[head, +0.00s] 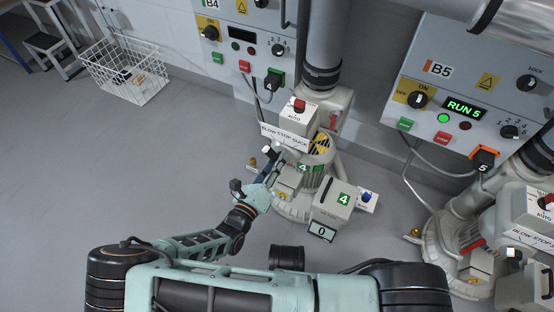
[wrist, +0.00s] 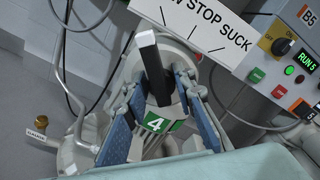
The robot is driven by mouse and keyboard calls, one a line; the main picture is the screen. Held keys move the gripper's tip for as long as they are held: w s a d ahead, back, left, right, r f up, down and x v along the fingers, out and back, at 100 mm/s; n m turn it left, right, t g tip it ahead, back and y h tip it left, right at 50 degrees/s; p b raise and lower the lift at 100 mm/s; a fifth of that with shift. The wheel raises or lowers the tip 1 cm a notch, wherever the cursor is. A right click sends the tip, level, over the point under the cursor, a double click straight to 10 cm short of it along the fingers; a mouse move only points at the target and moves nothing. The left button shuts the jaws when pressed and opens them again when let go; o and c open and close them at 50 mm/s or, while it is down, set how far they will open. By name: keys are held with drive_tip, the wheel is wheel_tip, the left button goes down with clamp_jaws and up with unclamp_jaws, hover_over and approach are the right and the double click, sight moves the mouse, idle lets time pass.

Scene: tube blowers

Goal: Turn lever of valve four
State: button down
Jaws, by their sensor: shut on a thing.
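The blower unit marked with a green 4 (head: 322,150) stands right of centre in the head view. Its "BLOW STOP SUCK" sign (head: 284,137) is on the upper body, and part of it also shows in the wrist view (wrist: 205,30). My gripper (head: 272,168) is at the left side of this unit, just below the sign. In the wrist view, a dark lever with a pale edge (wrist: 153,65) stands up between the blue-padded fingers of my gripper (wrist: 160,92), which are shut on it. A green 4 label (wrist: 157,123) shows below the lever.
A box with a green 4 and a 0 display (head: 332,205) stands at the unit's front right. Blower 5 (head: 530,215) is at the far right, under panel B5 (head: 440,70), lit "RUN 5". A wire basket (head: 125,72) sits back left.

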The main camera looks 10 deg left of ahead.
drive_tip(key=shift+r+m, duration=0.1)
drive_tip(key=shift+m, duration=0.2)
drive_tip(key=m+p, duration=0.3)
drive_tip(key=shift+d+r, duration=0.15)
drive_tip(key=shift+s+d+m+p, duration=0.1)
drive_tip(key=shift+m+p, duration=0.9)
drive_tip(key=shift+m, duration=1.5)
drive_tip(key=c, duration=2)
unclamp_jaws()
drive_tip(key=shift+o, duration=0.2)
drive_tip(key=shift+s, duration=0.15)
drive_tip(key=v, duration=1.2)
